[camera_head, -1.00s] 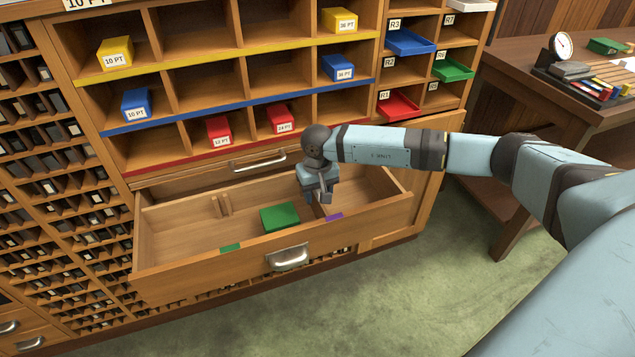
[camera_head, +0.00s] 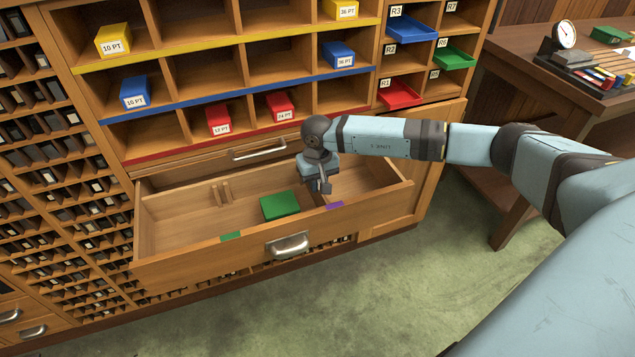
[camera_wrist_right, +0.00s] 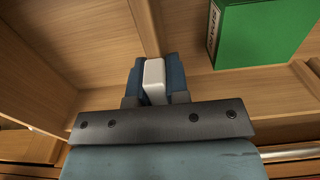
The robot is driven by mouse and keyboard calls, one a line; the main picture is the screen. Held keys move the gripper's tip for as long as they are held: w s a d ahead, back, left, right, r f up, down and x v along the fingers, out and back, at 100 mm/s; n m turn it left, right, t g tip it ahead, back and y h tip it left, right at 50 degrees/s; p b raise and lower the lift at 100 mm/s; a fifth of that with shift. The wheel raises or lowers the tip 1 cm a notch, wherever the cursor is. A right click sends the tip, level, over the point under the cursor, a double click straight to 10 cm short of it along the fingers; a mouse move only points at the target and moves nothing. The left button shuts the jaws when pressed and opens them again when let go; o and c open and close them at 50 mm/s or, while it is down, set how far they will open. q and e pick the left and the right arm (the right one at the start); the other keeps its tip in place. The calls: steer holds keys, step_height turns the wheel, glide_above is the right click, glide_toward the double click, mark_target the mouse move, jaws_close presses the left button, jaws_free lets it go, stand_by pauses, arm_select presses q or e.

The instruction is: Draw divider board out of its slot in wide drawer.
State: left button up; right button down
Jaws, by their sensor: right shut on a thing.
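The wide drawer (camera_head: 215,254) is pulled out below the shelves, with a metal handle on its front. My right gripper (camera_head: 325,187) is inside its right part, pointing down. In the right wrist view, the gripper (camera_wrist_right: 155,80) is shut on a white block (camera_wrist_right: 154,78) at the near end of a thin wooden divider board (camera_wrist_right: 146,25). The board runs away from the fingers and looks upright in the drawer. Its lower edge and slot are hidden. My left gripper is not in view.
A green box (camera_head: 280,206) lies in the drawer left of the gripper; it also shows in the wrist view (camera_wrist_right: 258,32). Purple (camera_head: 334,205) and green (camera_head: 231,236) marks sit on the drawer's front rim. Shelves with coloured boxes stand above. The drawer's left part is mostly clear.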

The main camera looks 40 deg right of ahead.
steer(key=shift+r, duration=0.45)
steer(key=shift+r, duration=0.2)
steer(key=shift+r+p, duration=2.75)
steer(key=shift+r, duration=2)
